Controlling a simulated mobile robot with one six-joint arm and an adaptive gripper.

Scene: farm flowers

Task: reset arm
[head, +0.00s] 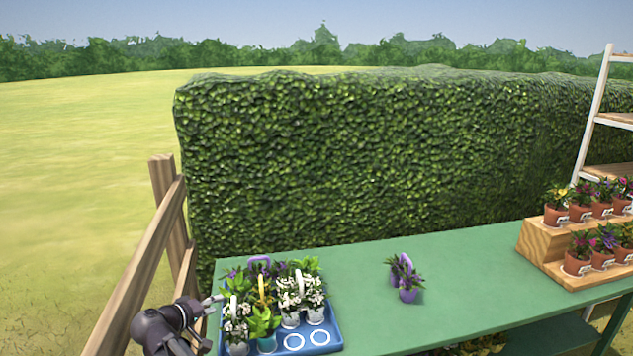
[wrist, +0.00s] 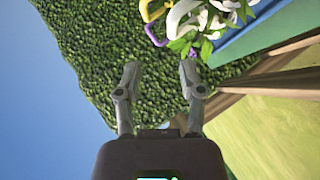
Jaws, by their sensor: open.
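My gripper (wrist: 160,75) is open in the wrist view, with nothing between its fingers. In the head view my gripper (head: 212,299) is at the lower left, at the left end of the green table and beside the blue tray (head: 338,340). White flowers (wrist: 200,15) and part of a yellow handle (wrist: 150,10) show beyond the fingers in the wrist view. I cannot tell from the head view whether a fingertip touches the nearest plant.
The blue tray holds several potted flowers and has empty round slots at its front right. A purple pot (head: 408,294) stands mid-table on the green table (head: 460,280). A wooden stepped stand (head: 535,240) with several pots is at right. A wooden fence (head: 150,260) is at left.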

